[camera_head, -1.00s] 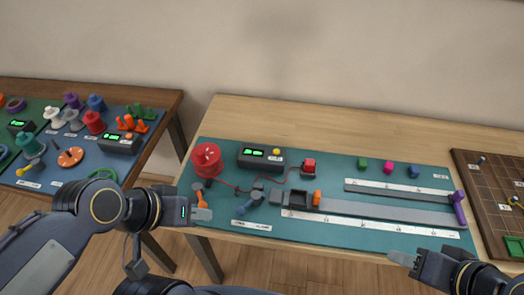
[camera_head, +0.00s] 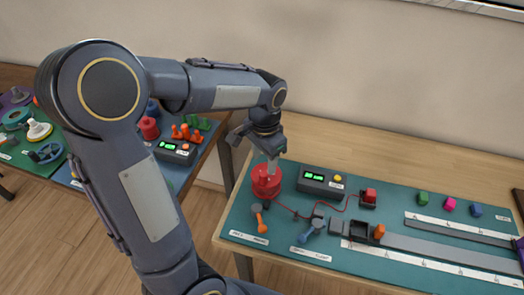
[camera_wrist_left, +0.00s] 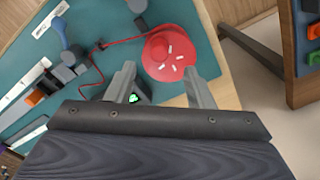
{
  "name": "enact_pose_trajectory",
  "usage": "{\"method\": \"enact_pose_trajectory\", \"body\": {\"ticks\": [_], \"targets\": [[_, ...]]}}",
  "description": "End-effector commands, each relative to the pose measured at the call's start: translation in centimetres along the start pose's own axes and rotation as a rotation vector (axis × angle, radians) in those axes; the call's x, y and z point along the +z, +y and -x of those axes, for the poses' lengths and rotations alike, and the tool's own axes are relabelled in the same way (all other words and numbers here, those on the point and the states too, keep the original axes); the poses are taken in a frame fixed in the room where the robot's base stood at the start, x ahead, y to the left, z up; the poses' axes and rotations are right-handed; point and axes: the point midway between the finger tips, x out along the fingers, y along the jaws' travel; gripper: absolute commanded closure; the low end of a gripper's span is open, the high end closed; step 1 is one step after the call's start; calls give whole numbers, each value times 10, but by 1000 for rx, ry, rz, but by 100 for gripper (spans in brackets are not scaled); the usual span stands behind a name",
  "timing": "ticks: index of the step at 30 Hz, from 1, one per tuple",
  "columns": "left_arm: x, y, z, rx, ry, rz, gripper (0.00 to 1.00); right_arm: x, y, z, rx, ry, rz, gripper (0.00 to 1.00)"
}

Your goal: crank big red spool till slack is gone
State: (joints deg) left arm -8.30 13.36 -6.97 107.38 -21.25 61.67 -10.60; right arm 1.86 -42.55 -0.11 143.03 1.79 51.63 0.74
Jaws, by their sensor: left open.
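The big red spool (camera_head: 266,186) stands at the left end of the teal mat, and its round top with pale marks shows in the left wrist view (camera_wrist_left: 170,52). A red cord (camera_head: 290,209) runs from it across the mat, lying in loose curves. My left gripper (camera_head: 272,160) points down over the spool. In the left wrist view the fingers of my left gripper (camera_wrist_left: 160,85) are apart, one on each side of the spool's near edge, and I cannot tell whether they touch it. My right gripper is out of view.
A dark box with a green display (camera_head: 320,181) stands right of the spool. An orange-handled lever (camera_head: 260,218) and a blue lever (camera_head: 310,230) are in front. A slide rail (camera_head: 440,250) runs right. Another table with spools stands left.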

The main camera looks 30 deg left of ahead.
Motion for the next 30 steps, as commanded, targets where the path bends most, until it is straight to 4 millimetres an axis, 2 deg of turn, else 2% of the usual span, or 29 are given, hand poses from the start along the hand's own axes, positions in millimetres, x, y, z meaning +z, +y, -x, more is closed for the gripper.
{"method": "enact_pose_trajectory", "body": {"ticks": [6, 12, 18, 25, 30], "targets": [[1, 0, -34, 3, -4, 2, 52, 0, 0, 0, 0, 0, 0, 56], [1, 1, -60, 3, -2, 3, 52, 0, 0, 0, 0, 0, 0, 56], [1, 1, -70, 2, 1, 2, 52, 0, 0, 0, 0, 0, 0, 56], [1, 1, -70, 2, 2, 3, 52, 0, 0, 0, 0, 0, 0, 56], [1, 1, -70, 2, 2, 3, 74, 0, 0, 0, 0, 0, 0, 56]]}}
